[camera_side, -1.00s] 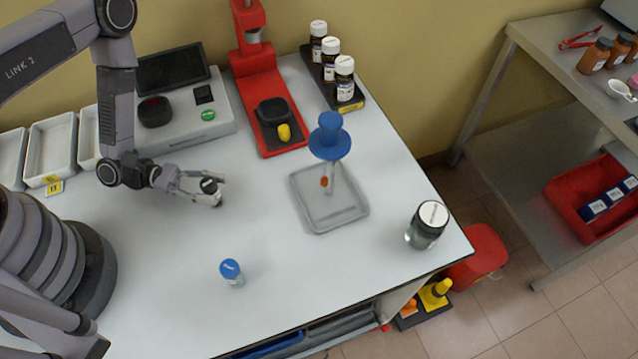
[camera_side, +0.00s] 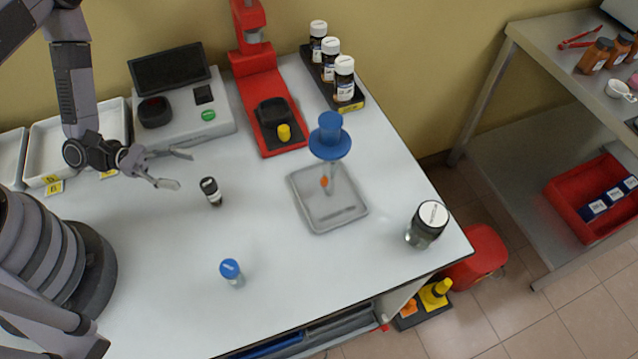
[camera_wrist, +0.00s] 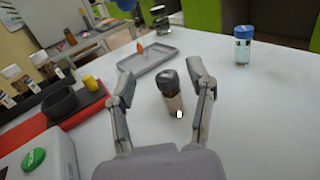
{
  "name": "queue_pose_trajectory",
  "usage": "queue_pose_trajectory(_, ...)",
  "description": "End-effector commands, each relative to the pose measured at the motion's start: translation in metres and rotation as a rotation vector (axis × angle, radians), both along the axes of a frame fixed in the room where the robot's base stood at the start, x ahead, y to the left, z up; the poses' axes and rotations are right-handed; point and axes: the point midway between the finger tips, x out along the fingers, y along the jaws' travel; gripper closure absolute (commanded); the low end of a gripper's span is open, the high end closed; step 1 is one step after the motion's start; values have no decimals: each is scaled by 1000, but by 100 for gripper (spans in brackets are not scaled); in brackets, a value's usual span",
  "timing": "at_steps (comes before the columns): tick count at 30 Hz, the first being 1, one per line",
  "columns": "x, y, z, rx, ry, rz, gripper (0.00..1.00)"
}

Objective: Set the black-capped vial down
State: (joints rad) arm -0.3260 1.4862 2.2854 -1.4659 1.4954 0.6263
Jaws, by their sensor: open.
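The black-capped vial (camera_side: 211,191) stands upright on the white table, free of my gripper. My gripper (camera_side: 182,169) is open and empty, to the left of the vial and apart from it in the side view. In the wrist view the vial (camera_wrist: 170,92) shows ahead, between the two spread fingers of my gripper (camera_wrist: 158,85), with bare table around it.
A blue-capped vial (camera_side: 231,271) stands nearer the front. A grey tray (camera_side: 350,214) with a blue funnel-like piece (camera_side: 330,137) is to the right. A red press (camera_side: 277,140) and an analyser with a screen (camera_side: 170,70) stand behind. A large jar (camera_side: 427,224) is near the right corner.

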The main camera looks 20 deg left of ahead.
Motion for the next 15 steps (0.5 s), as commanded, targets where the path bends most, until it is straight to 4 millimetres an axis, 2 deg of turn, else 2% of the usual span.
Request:
queue_pose_trajectory(3,0,0,19,0,-1,0,45)
queue_pose_trajectory(10,2,0,44,7,-39,-43,45)
queue_pose_trajectory(14,4,0,83,41,-161,-189,45)
queue_pose_trajectory(15,2,0,98,63,-211,-253,45)
